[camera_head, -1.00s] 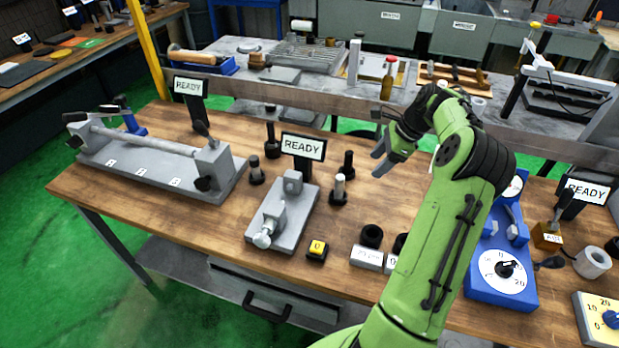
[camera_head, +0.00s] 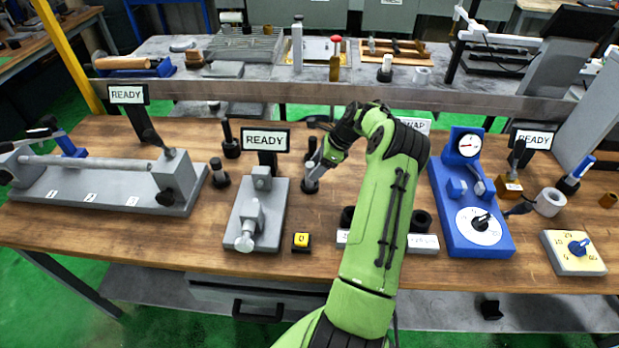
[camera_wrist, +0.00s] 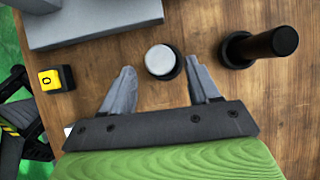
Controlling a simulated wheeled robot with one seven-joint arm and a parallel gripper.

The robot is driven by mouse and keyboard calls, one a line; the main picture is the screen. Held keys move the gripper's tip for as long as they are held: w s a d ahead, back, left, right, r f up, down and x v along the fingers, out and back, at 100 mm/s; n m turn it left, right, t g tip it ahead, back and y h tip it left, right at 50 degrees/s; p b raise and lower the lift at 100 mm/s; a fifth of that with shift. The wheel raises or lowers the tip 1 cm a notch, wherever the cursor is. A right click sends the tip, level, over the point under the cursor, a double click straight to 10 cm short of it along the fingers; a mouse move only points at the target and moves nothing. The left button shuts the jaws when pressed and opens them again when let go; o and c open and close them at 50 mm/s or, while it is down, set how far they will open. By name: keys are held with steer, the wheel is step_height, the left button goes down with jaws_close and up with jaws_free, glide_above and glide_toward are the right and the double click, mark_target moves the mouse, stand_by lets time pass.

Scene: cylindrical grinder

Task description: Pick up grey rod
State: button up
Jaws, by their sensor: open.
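The grey rod stands upright in a black round base, and in the wrist view I look down on its pale round top (camera_wrist: 160,59). In the head view the rod (camera_head: 311,176) is partly hidden by my gripper (camera_head: 318,169). My gripper is open, and in the wrist view its two fingers (camera_wrist: 160,72) point to either side of the rod. The rod's top lies level with or just past the fingertips, with a gap on both sides. I cannot tell how high the fingers are along the rod.
A black rod in a black base (camera_wrist: 262,45) stands close right of the fingers in the wrist view. A grey fixture (camera_head: 270,205) and a yellow button (camera_head: 301,241) are left of my gripper. A blue dial unit (camera_head: 470,200) stands right. A longer fixture (camera_head: 60,190) holds a horizontal bar.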

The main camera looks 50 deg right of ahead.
mark_target(305, 179)
steer(key=x, duration=0.5)
steer(key=shift+w+d+f+b, duration=0.1)
steer(key=shift+d+b, duration=0.1)
steer(key=shift+b, duration=0.1)
steer(key=shift+c, duration=0.5)
steer(key=shift+r, duration=0.2)
jaws_close()
